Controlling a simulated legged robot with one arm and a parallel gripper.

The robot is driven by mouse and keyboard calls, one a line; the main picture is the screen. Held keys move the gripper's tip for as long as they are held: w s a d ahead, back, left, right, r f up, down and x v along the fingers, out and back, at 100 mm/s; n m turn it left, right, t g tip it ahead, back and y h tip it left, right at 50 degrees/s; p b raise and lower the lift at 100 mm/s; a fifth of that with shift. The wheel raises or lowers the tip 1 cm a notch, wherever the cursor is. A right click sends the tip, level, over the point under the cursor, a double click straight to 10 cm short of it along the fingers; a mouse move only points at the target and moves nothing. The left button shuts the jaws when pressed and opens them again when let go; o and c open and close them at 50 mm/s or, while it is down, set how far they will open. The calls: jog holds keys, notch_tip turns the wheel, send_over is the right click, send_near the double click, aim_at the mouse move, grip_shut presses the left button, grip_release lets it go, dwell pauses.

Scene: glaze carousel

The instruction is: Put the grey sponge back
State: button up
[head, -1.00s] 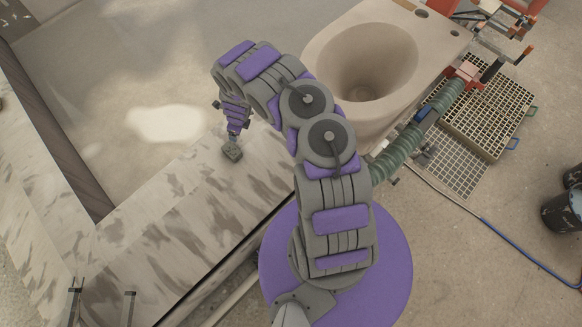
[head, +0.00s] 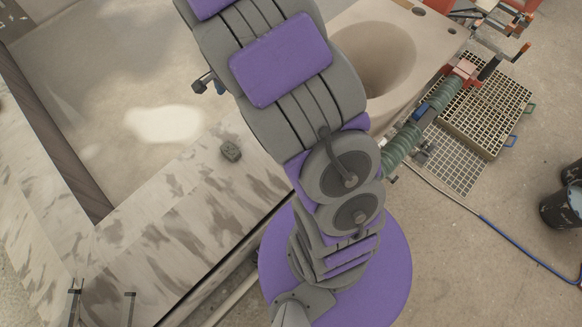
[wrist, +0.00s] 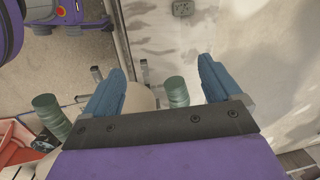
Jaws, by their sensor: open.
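The grey sponge (head: 231,151) is a small block lying on the pale, stained ledge (head: 160,245) in the head view, left of my arm. It also shows at the top edge of the wrist view (wrist: 183,7). My gripper (wrist: 158,78) is open in the wrist view, its two blue fingers apart with nothing held between them. The sponge is beyond the fingertips, apart from them. In the head view my arm hides most of the gripper.
A green ribbed hose-like part (head: 402,143) and grated crates (head: 492,112) are to the right. A blue hose (head: 525,257) and dark buckets (head: 562,208) lie on the floor. The ledge around the sponge is clear.

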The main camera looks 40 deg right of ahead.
jog(key=s+a+r+n+g, duration=0.1)
jog(key=s+r+n, duration=0.4)
jog(key=s, duration=0.6)
jog(key=s+a+r+n+g, duration=0.1)
jog(key=s+r+n, duration=0.3)
jog(key=s, duration=0.6)
jog(key=s+a+r+n+g, duration=0.1)
jog(key=s+r+n, duration=0.4)
jog(key=s, duration=0.6)
jog(key=shift+s+a+r+n+h, duration=0.3)
jog(key=shift+s+r+h, duration=0.05)
jog(key=shift+r+h, duration=0.1)
